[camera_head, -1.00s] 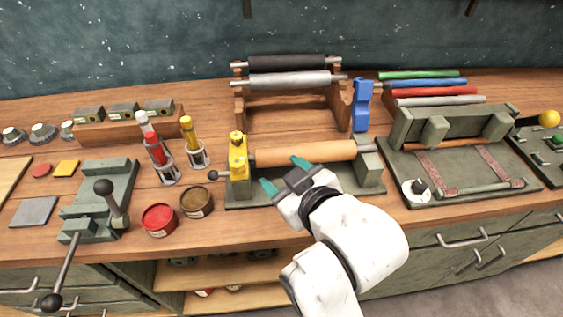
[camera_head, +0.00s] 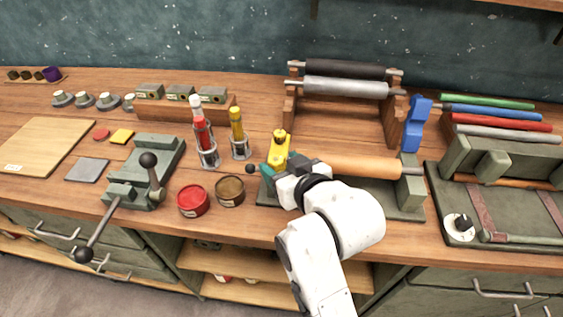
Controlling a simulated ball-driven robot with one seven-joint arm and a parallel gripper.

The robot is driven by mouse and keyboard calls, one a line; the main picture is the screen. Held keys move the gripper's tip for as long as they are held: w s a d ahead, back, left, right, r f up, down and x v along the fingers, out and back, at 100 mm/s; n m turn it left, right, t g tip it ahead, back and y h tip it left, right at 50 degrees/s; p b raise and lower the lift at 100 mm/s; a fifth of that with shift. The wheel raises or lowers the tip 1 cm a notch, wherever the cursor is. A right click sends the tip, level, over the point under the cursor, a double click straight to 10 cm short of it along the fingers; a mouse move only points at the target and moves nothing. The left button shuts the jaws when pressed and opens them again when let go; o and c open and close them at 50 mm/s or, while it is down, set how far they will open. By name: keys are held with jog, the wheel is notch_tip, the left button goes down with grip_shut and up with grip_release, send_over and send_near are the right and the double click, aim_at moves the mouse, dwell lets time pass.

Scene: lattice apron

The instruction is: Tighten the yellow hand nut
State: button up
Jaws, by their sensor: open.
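The yellow hand nut (camera_head: 279,136) sits on top of a yellow block (camera_head: 278,154) at the left end of a wooden roller (camera_head: 350,166), on a dark green stand (camera_head: 408,203). My gripper (camera_head: 279,166) is open, with teal fingers. It is at the lower front of the yellow block, below the nut, and partly hides the block and the roller's left end. I cannot tell whether the fingers touch the block. The nut's top is in clear view.
A black-knobbed lever (camera_head: 250,169) sticks out left of the block.

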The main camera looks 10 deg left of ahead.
jog(key=shift+w+a+f, duration=0.1)
jog(key=shift+w+a, duration=0.1)
jog(key=shift+w, duration=0.1)
jog(key=shift+c, duration=0.3)
jog(key=c, duration=1)
